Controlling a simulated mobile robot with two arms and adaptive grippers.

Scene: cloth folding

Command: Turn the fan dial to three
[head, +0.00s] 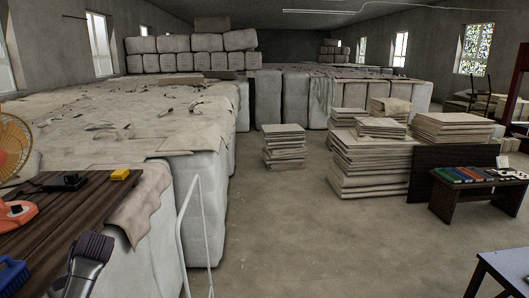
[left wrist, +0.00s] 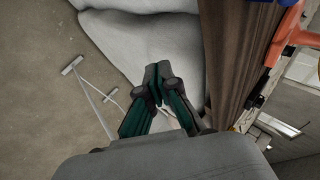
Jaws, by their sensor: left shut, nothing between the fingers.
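The fan shows at the left edge of the head view, cut off by the frame. Its round orange-yellow cage (head: 12,145) stands above an orange base (head: 20,217) on the dark wooden table (head: 88,198). A small pale spot is on the base; I cannot tell the dial or its setting. In the left wrist view part of the orange base (left wrist: 293,40) shows at the upper right. My left gripper (head: 97,240) is off the table's right edge, apart from the fan. Its fingers (left wrist: 158,84) are shut and empty. My right gripper is out of view.
A black box (head: 62,183), a yellow block (head: 120,174) and a blue item (head: 12,275) are on the table. Grey bales (head: 205,205) stand right beside it. A thin white frame (head: 186,210) rises near the gripper. The floor (head: 300,230) to the right is open.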

